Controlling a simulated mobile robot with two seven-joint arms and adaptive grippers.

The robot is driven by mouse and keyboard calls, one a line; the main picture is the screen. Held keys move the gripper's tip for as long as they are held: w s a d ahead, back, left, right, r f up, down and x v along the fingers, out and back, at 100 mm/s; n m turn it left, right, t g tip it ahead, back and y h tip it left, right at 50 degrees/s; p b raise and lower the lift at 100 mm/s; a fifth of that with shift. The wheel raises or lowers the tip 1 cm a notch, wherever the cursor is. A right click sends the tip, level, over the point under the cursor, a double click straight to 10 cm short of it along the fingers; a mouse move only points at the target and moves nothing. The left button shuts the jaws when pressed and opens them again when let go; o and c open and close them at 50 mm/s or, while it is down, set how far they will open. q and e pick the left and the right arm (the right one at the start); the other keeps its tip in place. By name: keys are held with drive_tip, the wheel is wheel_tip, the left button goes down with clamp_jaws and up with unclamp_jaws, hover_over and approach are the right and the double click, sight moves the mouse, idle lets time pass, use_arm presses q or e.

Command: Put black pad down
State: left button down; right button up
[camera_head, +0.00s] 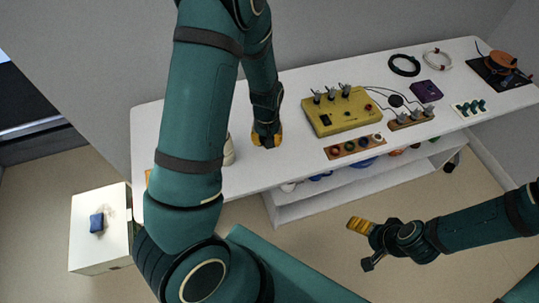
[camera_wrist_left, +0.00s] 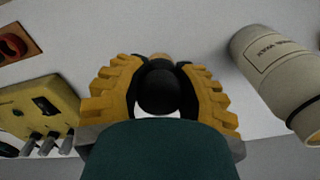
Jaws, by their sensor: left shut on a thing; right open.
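My left gripper (camera_head: 267,138) is low over the white table (camera_head: 290,88), left of the yellow box. In the left wrist view its yellow-padded fingers (camera_wrist_left: 160,85) are shut around a rounded black thing, which I take to be the black pad (camera_wrist_left: 158,92). In the head view the gripper hides that thing. I cannot tell whether it touches the table. My right gripper (camera_head: 362,243) is open and empty in front of the table, over the floor.
A yellow control box (camera_head: 345,121) and a wooden button strip (camera_head: 354,146) are right of my left gripper. A cream bottle (camera_wrist_left: 282,80) stands close on its other side. A black disc (camera_head: 396,100), purple box (camera_head: 426,91) and cable rings lie further right.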

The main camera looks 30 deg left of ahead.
sight(267, 158)
use_arm(q)
wheel_tip(267, 158, down, 7)
drive_tip(key=shift+f+b, duration=0.2)
drive_tip(key=shift+b, duration=0.5)
drive_tip(key=shift+r, duration=0.1)
drive_tip(key=shift+f, duration=0.25)
drive_tip(key=c, duration=0.7)
unclamp_jaws()
drive_tip(key=shift+r, duration=0.1)
drive_tip(key=shift+o, duration=0.2)
